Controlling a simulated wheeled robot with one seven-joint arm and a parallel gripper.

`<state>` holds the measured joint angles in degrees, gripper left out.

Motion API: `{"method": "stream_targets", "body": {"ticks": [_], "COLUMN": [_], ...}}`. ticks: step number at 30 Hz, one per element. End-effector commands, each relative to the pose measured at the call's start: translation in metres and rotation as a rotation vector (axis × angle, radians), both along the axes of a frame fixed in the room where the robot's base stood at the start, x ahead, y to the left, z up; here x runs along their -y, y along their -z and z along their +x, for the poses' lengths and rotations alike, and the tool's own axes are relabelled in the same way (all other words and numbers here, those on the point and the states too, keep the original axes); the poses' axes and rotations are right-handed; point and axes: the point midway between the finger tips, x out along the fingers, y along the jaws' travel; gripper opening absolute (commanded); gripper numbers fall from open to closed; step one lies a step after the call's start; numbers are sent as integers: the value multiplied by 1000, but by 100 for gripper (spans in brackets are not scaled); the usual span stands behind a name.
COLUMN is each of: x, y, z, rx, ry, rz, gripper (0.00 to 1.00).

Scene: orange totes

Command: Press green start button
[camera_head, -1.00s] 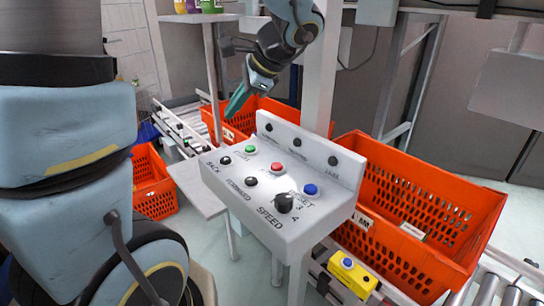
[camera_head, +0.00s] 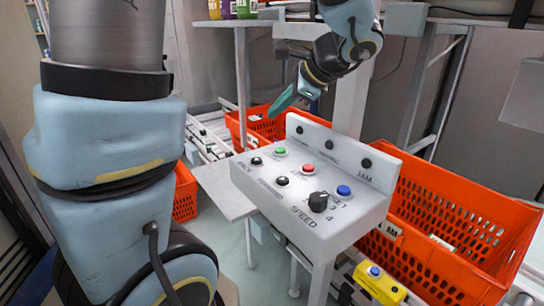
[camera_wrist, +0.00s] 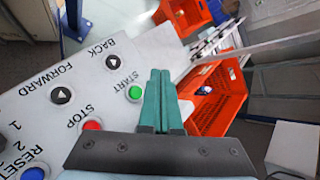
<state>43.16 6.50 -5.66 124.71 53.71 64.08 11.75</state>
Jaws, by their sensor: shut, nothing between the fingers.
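The green start button (camera_head: 280,151) sits on the top face of the white control panel (camera_head: 300,222), near its back left. In the wrist view the green button (camera_wrist: 134,92), labelled START, lies just left of my fingertips. My gripper (camera_head: 272,112) has teal fingers and hangs above and behind the panel's far left end. In the wrist view the fingers of my gripper (camera_wrist: 160,74) are together with nothing between them. They appear apart from the button. The button face is fully visible in both views.
A red stop button (camera_head: 309,169), a blue reset button (camera_head: 343,190), black buttons and a speed knob (camera_head: 318,202) share the panel. Its raised back wall (camera_head: 345,155) carries indicators. Orange totes (camera_head: 450,225) stand behind and right. A yellow box (camera_head: 380,284) is below.

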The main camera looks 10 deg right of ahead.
Motion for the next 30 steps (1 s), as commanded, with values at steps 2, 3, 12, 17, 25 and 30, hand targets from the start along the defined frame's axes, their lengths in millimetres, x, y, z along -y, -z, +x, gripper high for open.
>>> {"method": "stream_targets", "body": {"ticks": [2, 3, 12, 17, 25, 30], "x": [0, 0, 0, 0, 0, 0], "y": [17, 22, 61, 69, 69, 69], "z": [0, 0, 0, 0, 0, 0], "rx": [-1, -1, 0, 0, 0, 0], "ry": [0, 0, 1, 0, 0, 0], "rz": [1, 1, 1, 0, 0, 0], "gripper": [0, 0, 0, 0, 0, 0]}}
